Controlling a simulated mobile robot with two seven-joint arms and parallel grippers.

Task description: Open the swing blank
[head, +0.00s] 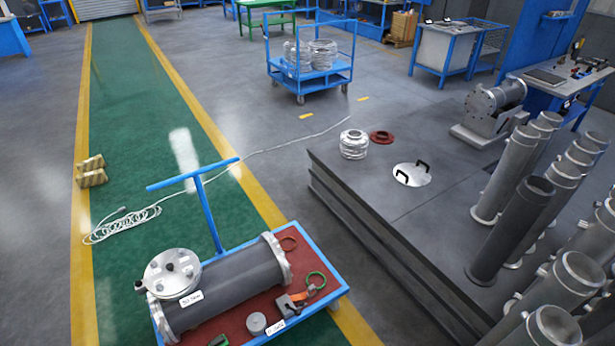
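A dark grey flanged shell (225,283) lies on its side on a blue cart with a red top. Its right end has a light metal flange (276,258). A round light-metal disc (168,268) with several small fittings on its face sits at the shell's left end, above and partly in front of the left flange. It looks like the swing blank, but I cannot tell how it joins the flange or whether a gap is open behind it. A small white label (191,298) is on the shell, its text unclear. Neither of my grippers shows in the head view.
A dark platform (370,205) with upright tubes stands right. Coiled cable (125,225) lies on the green lane.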

